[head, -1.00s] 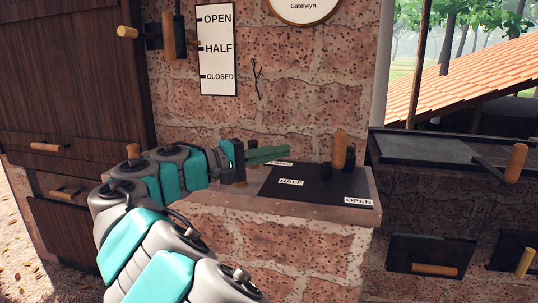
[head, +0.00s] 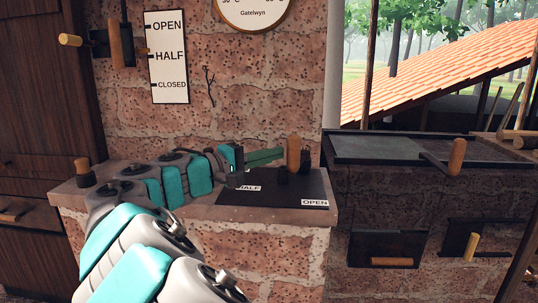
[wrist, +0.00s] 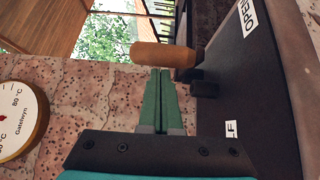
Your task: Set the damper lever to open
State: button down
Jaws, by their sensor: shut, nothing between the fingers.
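A lever with an upright wooden handle (head: 293,152) and dark base stands at the back of a black plate (head: 280,197) on the brick ledge. The plate has a HALF label (head: 249,188) and an OPEN label (head: 315,203) at its front right corner. The handle sits left of and behind OPEN. My gripper (head: 281,153) is shut and empty, its green fingers pointing right, just left of the handle. In the wrist view the fingertips (wrist: 160,72) end right beside the handle (wrist: 163,56); I cannot tell whether they touch.
A wall lever (head: 114,45) hangs beside a sign (head: 167,57) reading OPEN, HALF, CLOSED. A round gauge (head: 252,12) is above. A dark-topped block with another handle (head: 456,157) is at right.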

jog(key=shift+s+d+n+t+y+b, duration=0.2)
jog(key=shift+d+n+t+y+b, duration=0.1)
jog(key=shift+d+b, duration=0.2)
jog(key=shift+s+d+n+t+y+b, duration=0.2)
jog(key=shift+d+t+b, duration=0.15)
jog(key=shift+d, duration=0.15)
